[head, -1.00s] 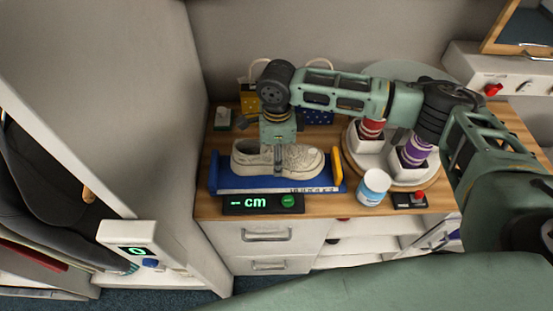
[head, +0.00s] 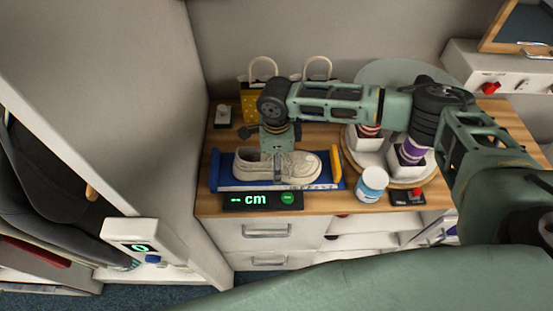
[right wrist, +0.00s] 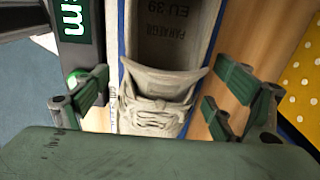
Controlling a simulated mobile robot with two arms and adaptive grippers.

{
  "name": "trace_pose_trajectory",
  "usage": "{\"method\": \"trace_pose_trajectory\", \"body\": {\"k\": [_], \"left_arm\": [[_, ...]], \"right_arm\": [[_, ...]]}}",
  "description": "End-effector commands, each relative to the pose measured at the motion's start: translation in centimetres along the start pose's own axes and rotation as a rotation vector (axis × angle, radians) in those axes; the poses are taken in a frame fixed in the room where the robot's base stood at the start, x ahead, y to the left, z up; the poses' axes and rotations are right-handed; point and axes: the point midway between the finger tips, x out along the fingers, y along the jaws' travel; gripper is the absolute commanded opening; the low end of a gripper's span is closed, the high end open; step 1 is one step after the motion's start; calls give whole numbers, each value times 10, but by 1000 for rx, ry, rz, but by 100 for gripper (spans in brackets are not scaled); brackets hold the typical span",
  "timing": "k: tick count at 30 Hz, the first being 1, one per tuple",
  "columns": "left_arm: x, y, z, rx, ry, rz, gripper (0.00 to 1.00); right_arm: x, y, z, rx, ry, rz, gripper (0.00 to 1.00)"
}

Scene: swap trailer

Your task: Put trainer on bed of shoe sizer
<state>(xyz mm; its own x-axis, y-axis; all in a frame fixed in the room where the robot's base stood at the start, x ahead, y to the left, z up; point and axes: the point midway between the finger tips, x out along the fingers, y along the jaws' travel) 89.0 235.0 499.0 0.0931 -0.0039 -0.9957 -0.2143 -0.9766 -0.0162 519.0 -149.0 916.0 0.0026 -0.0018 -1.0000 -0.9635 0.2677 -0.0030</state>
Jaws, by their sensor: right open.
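The off-white trainer (head: 297,164) lies lengthwise over the blue bed of the shoe sizer (head: 222,181), its toe to the right. It appears to rest on the bed, but its sole contact is partly hidden. The sizer has a yellow end piece (head: 337,166) and a display (head: 248,200) reading dashes and "cm". My right gripper (head: 280,166) points down at the trainer's middle. In the right wrist view its open fingers (right wrist: 160,88) stand on either side of the trainer (right wrist: 158,108), with gaps visible. My left gripper is not in view.
A round tray (head: 428,181) holds potted items. A yellow dotted bag (head: 249,108) stands behind. A white wall panel (head: 190,190) borders the left.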

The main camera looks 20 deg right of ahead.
Motion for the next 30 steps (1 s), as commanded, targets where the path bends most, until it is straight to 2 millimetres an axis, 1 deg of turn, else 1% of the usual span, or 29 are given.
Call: {"method": "trace_pose_trajectory", "body": {"k": [8,11,14,21,24,27,30], "left_arm": [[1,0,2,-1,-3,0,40],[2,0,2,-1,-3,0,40],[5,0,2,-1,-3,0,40],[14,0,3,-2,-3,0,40],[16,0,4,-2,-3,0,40],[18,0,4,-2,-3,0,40],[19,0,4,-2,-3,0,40]], "right_arm": [[-1,0,0,0,0,-1,88],[-9,-1,1,0,-3,-2,88],[-24,-1,1,-1,-3,-3,88],[-76,-1,1,0,-4,-4,88],[-94,0,0,0,-2,-3,88],[-109,-1,1,0,-2,-2,88],[-117,0,0,0,-1,-1,88]]}}
